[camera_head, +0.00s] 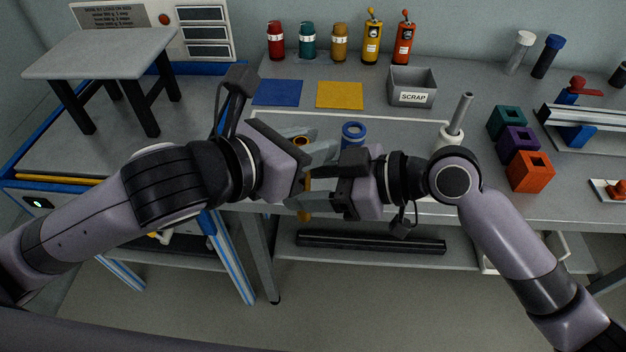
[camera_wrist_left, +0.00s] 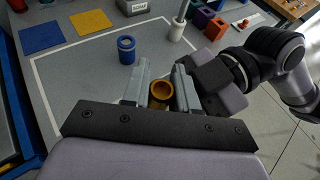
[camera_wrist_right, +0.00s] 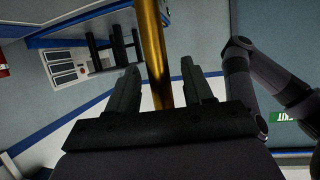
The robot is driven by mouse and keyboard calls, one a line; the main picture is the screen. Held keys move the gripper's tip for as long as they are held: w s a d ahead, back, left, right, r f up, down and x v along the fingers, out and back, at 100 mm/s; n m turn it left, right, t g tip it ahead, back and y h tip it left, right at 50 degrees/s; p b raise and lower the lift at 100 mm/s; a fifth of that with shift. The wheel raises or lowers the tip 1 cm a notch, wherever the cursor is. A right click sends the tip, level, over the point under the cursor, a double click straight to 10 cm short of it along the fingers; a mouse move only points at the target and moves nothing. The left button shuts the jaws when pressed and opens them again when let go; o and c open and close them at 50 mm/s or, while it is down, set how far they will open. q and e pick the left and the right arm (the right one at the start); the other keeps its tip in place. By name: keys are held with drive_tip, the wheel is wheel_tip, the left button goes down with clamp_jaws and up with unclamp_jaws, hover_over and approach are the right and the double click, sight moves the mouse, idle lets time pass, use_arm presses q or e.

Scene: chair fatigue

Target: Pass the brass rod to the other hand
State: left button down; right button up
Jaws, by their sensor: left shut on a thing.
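The brass rod (camera_head: 308,185) is upright between my two grippers, above the front edge of the bench. Its round upper end (camera_wrist_left: 161,102) shows in the left wrist view. My left gripper (camera_head: 311,142) is shut on the rod near that upper end. My right gripper (camera_head: 312,181) comes in from the right, lower on the rod. In the right wrist view the rod (camera_wrist_right: 155,50) passes between its fingers (camera_wrist_right: 161,78), with a gap on each side, so it is open around the rod. The arms hide much of the rod in the head view.
A blue collar (camera_head: 352,133) stands on the bench just behind my grippers. A white holder (camera_head: 451,136) with a grey tube, a scrap bin (camera_head: 412,86) and coloured blocks (camera_head: 530,172) stand to the right. A grey stand (camera_head: 103,52) is at the left.

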clamp_jaws()
use_arm(q)
drive_tip(key=c, duration=0.8)
unclamp_jaws()
